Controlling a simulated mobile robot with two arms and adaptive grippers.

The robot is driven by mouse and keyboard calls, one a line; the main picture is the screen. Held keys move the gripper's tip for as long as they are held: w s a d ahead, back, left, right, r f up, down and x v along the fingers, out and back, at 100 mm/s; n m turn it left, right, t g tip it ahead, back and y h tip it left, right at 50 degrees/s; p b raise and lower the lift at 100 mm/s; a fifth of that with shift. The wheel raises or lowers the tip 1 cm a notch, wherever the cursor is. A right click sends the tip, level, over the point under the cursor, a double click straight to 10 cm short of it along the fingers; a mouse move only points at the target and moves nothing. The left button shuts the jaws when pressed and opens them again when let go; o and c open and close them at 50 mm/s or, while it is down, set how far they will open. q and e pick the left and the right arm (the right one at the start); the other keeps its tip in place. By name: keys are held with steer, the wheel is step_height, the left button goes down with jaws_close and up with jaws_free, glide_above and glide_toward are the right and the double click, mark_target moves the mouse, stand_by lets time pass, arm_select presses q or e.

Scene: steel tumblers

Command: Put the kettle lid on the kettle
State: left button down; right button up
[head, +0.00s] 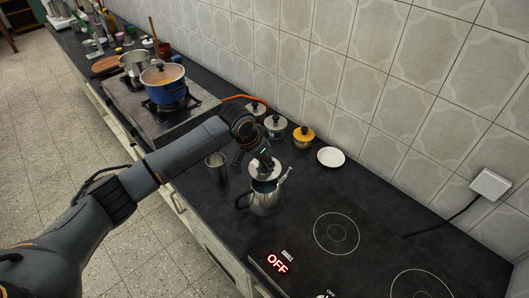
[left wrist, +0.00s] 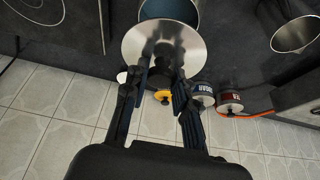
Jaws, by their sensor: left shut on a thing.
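The steel kettle (head: 262,202) stands upright on the dark counter, its handle to the left and spout to the right. Its open mouth shows in the head view, and part of its rim and inside shows in the left wrist view (left wrist: 183,9). My left gripper (head: 262,158) is shut on the knob of the round steel kettle lid (head: 259,172). In the left wrist view the lid (left wrist: 140,44) hangs beyond my left fingertips (left wrist: 161,82) and overlaps part of the kettle mouth. The lid looks apart from the kettle, offset toward its far side. My right gripper is not in view.
A steel tumbler (head: 216,171) stands left of the kettle. Lidded jars (head: 275,126), a yellow pot (head: 303,137) and a white saucer (head: 331,157) line the wall. A cooktop (head: 336,233) is at right. A blue pot (head: 164,87) sits on the far stove.

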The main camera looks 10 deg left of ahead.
mark_target(262, 168)
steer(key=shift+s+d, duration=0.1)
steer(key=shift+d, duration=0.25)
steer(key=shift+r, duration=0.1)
arm_select(q)
steer(key=shift+p, duration=0.45)
steer(key=shift+f+b, duration=1.2)
steer(key=shift+f, duration=1.5)
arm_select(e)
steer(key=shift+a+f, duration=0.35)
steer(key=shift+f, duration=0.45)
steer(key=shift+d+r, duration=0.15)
arm_select(q)
steer(key=shift+p, duration=0.4)
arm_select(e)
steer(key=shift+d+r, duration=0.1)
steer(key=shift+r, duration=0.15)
arm_select(q)
steer(key=shift+p, duration=0.35)
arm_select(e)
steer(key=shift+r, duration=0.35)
